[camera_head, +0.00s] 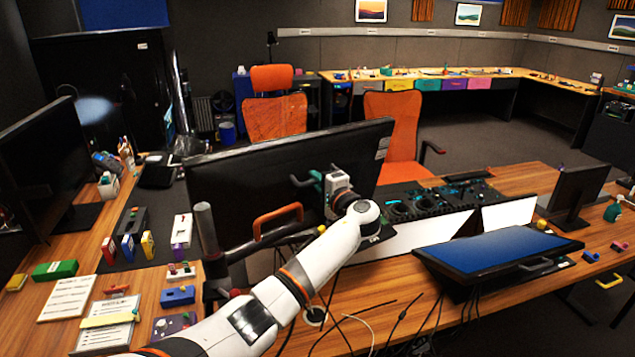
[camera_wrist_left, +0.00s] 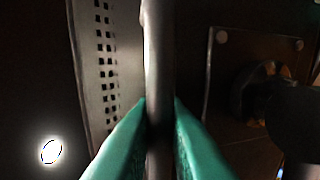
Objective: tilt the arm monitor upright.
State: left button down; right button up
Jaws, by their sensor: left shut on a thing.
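The arm monitor (camera_head: 235,195) shows its dark back in the head view, above the desk, with its top edge sloping up to the right. A thick post (camera_head: 207,230) stands at its lower left, and an orange handle (camera_head: 278,219) is in front of its lower back. My left gripper (camera_head: 316,178) is at the monitor's back, right of the middle. Its green fingers (camera_wrist_left: 150,135) are shut on a dark handle bar (camera_wrist_left: 158,60), which runs upright between them in the left wrist view. The monitor's screen side is hidden. My right gripper is out of view.
A flat-lying blue-screened monitor (camera_head: 495,248) is at the right. A dark control console (camera_head: 425,203) stands behind white panels. Another monitor (camera_head: 40,165) stands at far left. Small coloured boxes and papers crowd the left desk. Loose cables (camera_head: 390,325) lie below my arm. Orange chairs (camera_head: 400,125) stand behind.

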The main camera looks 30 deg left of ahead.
pick_arm(q)
jog(key=shift+a+r, duration=0.15)
jog(key=shift+r, duration=0.15)
jog(key=shift+w+a+b, duration=0.3)
jog(key=shift+a+b, duration=0.35)
jog(key=shift+b, duration=0.35)
jog(key=shift+w+a+r, duration=0.1)
jog(key=shift+r, duration=0.05)
jog(key=shift+a, duration=0.1)
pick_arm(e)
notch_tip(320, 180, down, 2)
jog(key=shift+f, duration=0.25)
pick_arm(q)
jog(key=c, duration=1.5)
grip_release()
jog(key=shift+w+a, duration=0.1)
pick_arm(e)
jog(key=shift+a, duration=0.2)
pick_arm(q)
jog(key=shift+f, duration=0.2)
